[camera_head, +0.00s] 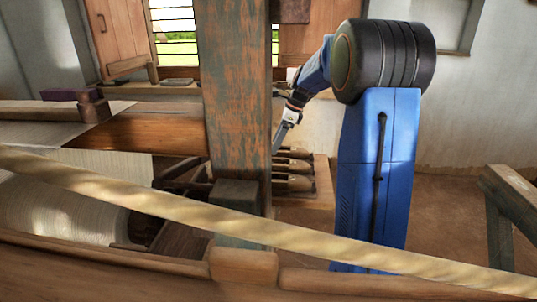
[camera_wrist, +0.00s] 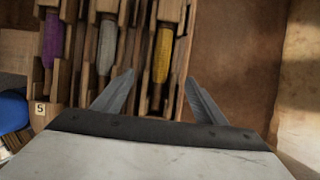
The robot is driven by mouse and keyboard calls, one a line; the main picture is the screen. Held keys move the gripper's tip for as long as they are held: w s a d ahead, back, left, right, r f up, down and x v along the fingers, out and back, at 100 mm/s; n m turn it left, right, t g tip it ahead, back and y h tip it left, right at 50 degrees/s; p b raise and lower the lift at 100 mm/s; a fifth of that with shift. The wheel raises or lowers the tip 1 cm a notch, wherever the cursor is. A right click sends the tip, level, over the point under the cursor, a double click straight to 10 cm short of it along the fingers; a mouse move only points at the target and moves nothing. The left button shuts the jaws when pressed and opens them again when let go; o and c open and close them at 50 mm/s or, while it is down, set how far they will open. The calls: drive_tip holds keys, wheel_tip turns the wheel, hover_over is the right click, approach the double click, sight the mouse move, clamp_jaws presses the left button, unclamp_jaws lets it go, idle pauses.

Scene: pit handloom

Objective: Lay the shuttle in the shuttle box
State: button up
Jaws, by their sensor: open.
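Several wooden shuttles (camera_head: 293,183) lie side by side at the right of the loom post in the head view. In the wrist view three show coloured yarn: a purple one (camera_wrist: 52,40), a pale grey one (camera_wrist: 106,47) and a yellow one (camera_wrist: 162,55). My gripper (camera_wrist: 160,76) is open and empty. Its fingertips are on either side of the yellow-yarn shuttle's near end in the picture; I cannot tell the height gap. In the head view my gripper (camera_head: 277,146) is just above the shuttles, partly behind the post. I cannot make out the shuttle box for sure.
A thick upright wooden post (camera_head: 232,95) stands between the loom and my arm. A pale rope (camera_head: 200,212) crosses the foreground. Cloth (camera_head: 60,205) and beams fill the left. A small "5" label (camera_wrist: 40,109) marks the rack. Bare floor (camera_head: 450,215) is at the right.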

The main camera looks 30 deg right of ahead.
drive_tip(key=shift+x, duration=1.2)
drive_tip(key=shift+c, duration=0.3)
drive_tip(key=c, duration=1.4)
drive_tip(key=shift+r, duration=0.1)
